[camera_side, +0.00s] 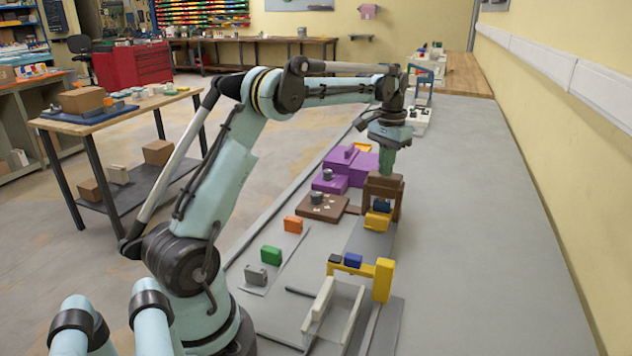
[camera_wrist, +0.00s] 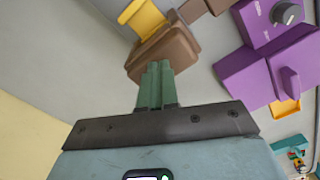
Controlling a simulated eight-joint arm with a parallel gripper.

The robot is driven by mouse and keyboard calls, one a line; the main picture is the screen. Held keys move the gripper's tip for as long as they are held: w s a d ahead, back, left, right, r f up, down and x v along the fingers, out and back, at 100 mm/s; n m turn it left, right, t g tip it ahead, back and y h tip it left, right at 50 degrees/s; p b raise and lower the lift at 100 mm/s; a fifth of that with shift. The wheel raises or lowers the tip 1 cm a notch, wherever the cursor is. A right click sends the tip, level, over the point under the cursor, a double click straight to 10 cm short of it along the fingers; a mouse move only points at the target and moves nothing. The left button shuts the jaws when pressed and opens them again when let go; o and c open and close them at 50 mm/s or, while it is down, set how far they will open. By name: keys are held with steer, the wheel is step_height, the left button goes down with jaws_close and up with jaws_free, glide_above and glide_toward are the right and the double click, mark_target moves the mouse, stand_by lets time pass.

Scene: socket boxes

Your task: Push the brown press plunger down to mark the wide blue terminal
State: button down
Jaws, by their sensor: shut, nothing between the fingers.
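The brown press (camera_side: 384,186) stands on the grey bench, with its block-like top raised on posts. My gripper (camera_side: 386,172) points down at its top, fingers together and empty. In the wrist view the green fingertips (camera_wrist: 157,66) overlap the brown press top (camera_wrist: 172,47); whether they touch the plunger is unclear, and the plunger itself is hidden. A dark blue piece (camera_side: 382,206) sits under the press on a yellow holder (camera_side: 377,221), which also shows in the wrist view (camera_wrist: 143,17). Another blue block (camera_side: 353,260) sits nearer the camera on a yellow fixture (camera_side: 383,281).
A purple station (camera_side: 350,166) and a brown board with a grey knob (camera_side: 322,207) stand left of the press. Orange (camera_side: 293,224), green (camera_side: 271,255) and grey (camera_side: 256,274) blocks lie nearer. A pale channel (camera_side: 335,309) is in front. The bench right of the press is clear.

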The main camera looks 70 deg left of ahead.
steer(key=shift+r, duration=2.7)
